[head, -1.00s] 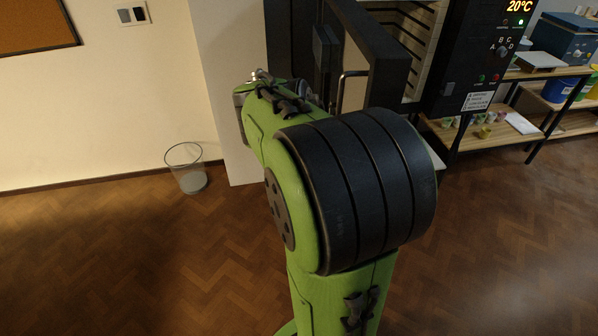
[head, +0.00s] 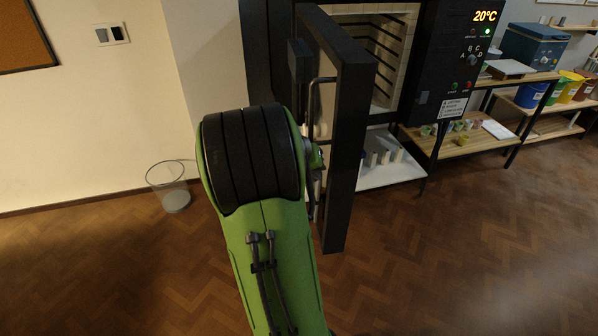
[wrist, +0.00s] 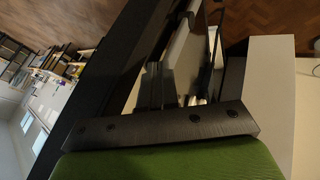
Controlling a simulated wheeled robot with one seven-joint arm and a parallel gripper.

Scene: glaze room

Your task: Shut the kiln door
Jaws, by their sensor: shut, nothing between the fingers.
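The kiln door (head: 347,150) is a tall dark slab. It stands open, swung out toward me from the left side of the kiln (head: 428,75). A bar handle (head: 321,85) runs down its left face. The pale kiln chamber (head: 380,45) shows to the right of the door. My green arm stands left of the door, with its end close to the door's left face beside the handle; contact cannot be told. In the wrist view my gripper (wrist: 190,98) is shut and empty, with the dark door (wrist: 115,75) running diagonally beside it. The fingertips are hard to make out.
A wire bin (head: 172,187) stands on the floor at the left by the wall. Shelving (head: 460,142) with small pots is right of the kiln. A low shelf (head: 385,175) under the kiln holds pale posts. The wooden floor right of the door is clear.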

